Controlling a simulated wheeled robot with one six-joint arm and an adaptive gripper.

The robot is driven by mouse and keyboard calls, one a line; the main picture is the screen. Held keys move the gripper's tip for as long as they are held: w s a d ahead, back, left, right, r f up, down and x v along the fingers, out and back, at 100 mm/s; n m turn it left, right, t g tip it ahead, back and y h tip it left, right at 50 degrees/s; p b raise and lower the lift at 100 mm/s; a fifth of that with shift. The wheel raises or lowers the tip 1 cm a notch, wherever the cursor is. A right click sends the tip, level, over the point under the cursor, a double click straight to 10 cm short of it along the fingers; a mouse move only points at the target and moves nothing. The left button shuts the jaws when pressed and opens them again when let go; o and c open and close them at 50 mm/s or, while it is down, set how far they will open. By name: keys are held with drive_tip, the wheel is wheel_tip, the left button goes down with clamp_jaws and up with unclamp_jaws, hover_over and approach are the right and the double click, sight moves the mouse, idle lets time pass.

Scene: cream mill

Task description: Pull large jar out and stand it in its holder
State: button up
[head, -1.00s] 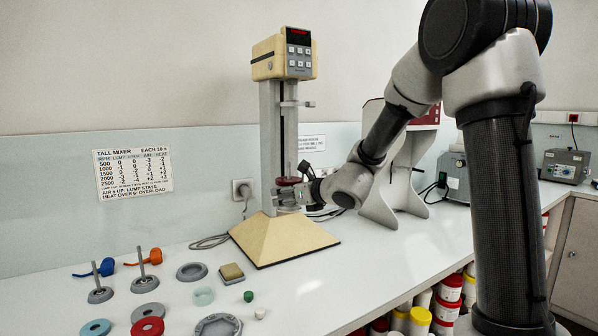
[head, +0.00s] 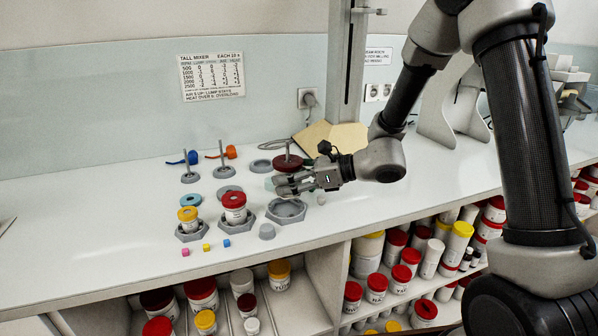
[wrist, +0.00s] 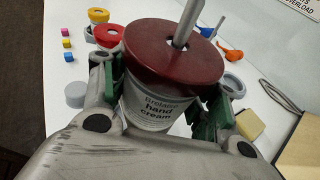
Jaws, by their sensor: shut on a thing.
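The large jar is a white "hand cream" jar (wrist: 155,105) with a dark red lid (wrist: 165,50) and a metal rod standing up through the lid's middle. In the head view its dark red lid (head: 287,161) shows above my gripper (head: 285,184), which hides most of the jar body. My gripper (wrist: 155,100) is shut on the jar, a green-padded finger on each side. The jar looks upright. An empty grey holder (head: 287,216) sits on the counter just below and in front of my gripper in the head view. The jar's bottom is hidden.
A yellow-lidded jar (head: 188,216) and a red-lidded jar (head: 235,208) stand in holders to the left. A grey cap (head: 267,231) and small coloured cubes lie near the front edge. Two rod stands (head: 190,166) are behind. The mixer column (head: 347,70) is at the back.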

drive_tip(key=shift+s+a+r+n+g, duration=0.4)
drive_tip(key=shift+r+g, duration=0.1)
drive_tip(key=shift+r, duration=0.15)
drive_tip(key=shift+f, duration=2.15)
drive_tip(key=shift+f, duration=1)
drive_tip(key=o, duration=1.2)
drive_tip(key=shift+o, duration=0.2)
drive_tip(key=o, duration=0.3)
drive_tip(key=shift+d, duration=0.15)
drive_tip(key=shift+r+v, duration=0.2)
drive_tip(key=shift+v, duration=1.85)
drive_tip(key=shift+r+v, duration=0.25)
drive_tip(key=shift+v, duration=1.8)
